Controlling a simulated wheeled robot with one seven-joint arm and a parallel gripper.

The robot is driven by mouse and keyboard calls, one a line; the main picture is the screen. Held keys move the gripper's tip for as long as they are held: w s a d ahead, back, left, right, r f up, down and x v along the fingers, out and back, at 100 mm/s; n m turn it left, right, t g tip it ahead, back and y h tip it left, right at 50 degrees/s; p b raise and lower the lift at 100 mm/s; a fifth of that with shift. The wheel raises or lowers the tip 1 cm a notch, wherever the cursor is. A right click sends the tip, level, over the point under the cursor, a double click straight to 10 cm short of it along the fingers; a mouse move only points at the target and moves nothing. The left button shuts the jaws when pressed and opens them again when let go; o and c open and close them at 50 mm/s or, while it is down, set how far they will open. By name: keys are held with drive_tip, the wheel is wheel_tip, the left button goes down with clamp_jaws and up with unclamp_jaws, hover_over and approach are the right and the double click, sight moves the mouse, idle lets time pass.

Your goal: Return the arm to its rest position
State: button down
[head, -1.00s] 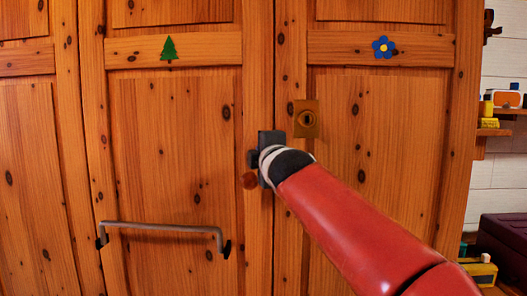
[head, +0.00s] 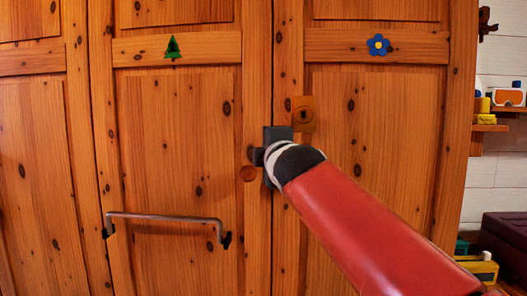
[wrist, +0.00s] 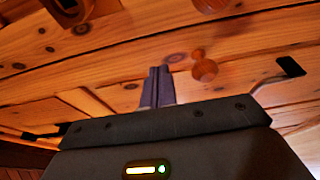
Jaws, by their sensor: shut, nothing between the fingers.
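My red arm (head: 370,235) reaches from the lower right toward the wooden wardrobe (head: 345,200). My gripper (wrist: 156,85) shows in the wrist view with its two grey fingers together and nothing between them. In the head view the dark gripper body (head: 277,135) sits in front of the wardrobe's middle, beside a round wooden knob (head: 248,173). The fingertips are hidden there behind my wrist. In the wrist view the knob (wrist: 203,69) is just right of the fingers, with a gap in the picture. I cannot tell whether the gripper touches the wood.
A metal bar handle (head: 165,217) crosses the left door below the gripper. A shelf with small toys (head: 507,97) and a dark red chest (head: 505,240) stand at the right. The wardrobe front fills most of the view.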

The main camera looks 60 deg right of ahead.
drive_tip(key=s+a, duration=0.3)
drive_tip(key=s, duration=0.3)
drive_tip(key=shift+s, duration=0.25)
drive_tip(key=w+a+f+m+y, duration=0.2)
drive_tip(key=w+a+f+y, duration=0.2)
drive_tip(key=w+a+f, duration=0.5)
drive_tip(key=w+a+f+m+y, duration=0.1)
drive_tip(key=w+a+f+y, duration=0.4)
drive_tip(key=a, duration=0.5)
drive_tip(key=s+a+f+m+g+y, duration=0.3)
drive_tip(key=a+f+m+g+y, duration=0.1)
drive_tip(key=a+f, duration=1.6)
drive_tip(key=shift+f+m+g+y, duration=0.45)
drive_tip(key=shift+f+g, duration=0.3)
drive_tip(key=shift+g, duration=0.25)
drive_tip(key=shift+s+a, duration=0.1)
